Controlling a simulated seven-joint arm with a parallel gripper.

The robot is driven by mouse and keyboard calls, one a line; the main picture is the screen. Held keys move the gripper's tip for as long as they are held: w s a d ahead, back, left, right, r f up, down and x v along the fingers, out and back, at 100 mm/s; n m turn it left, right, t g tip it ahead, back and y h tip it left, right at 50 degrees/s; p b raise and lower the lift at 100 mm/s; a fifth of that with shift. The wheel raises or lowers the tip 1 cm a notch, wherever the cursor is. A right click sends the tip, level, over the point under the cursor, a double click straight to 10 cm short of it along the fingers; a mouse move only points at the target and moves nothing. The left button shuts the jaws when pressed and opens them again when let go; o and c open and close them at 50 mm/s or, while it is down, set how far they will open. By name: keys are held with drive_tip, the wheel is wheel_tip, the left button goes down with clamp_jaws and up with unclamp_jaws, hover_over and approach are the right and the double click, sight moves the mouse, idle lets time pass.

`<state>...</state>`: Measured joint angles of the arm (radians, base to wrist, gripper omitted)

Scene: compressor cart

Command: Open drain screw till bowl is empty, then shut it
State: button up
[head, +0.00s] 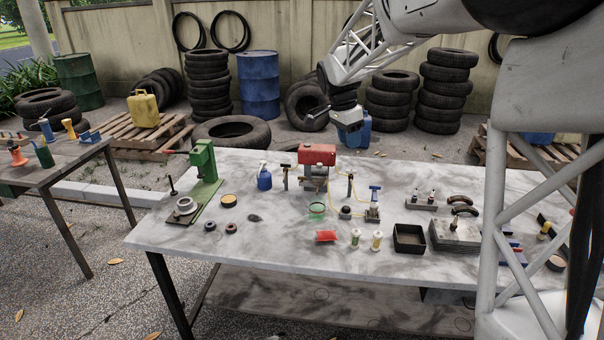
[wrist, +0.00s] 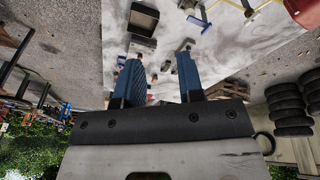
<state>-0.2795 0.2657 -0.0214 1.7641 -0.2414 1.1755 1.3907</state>
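My gripper (head: 350,132) hangs in the air above the back of the table, behind and right of the red-tanked compressor (head: 317,154). In the wrist view its two blue fingers (wrist: 160,78) stand apart with nothing between them. A small blue-topped fitting (head: 375,190) stands on the table right of the compressor; a yellow hose runs near it. A blue T-shaped piece also shows in the wrist view (wrist: 198,20). The drain screw, bowl and any liquid are too small to make out.
Tyres and drums stand behind. The table's front left is clear.

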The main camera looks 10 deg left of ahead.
drive_tip(key=w+a+f+m+h, duration=0.1)
drive_tip(key=w+a+f+m, duration=0.2)
drive_tip(key=w+a+f, duration=0.7)
drive_tip(key=m+h, duration=0.1)
drive_tip(key=m, duration=0.2)
approach(302, 178)
drive_tip(key=shift+w+f, duration=0.15)
drive_tip(key=shift+w, duration=0.2)
drive_tip(key=shift+d+f, duration=0.1)
drive_tip(key=shift+x, duration=3.8)
drive_tip(key=shift+s, duration=0.1)
clamp_jaws()
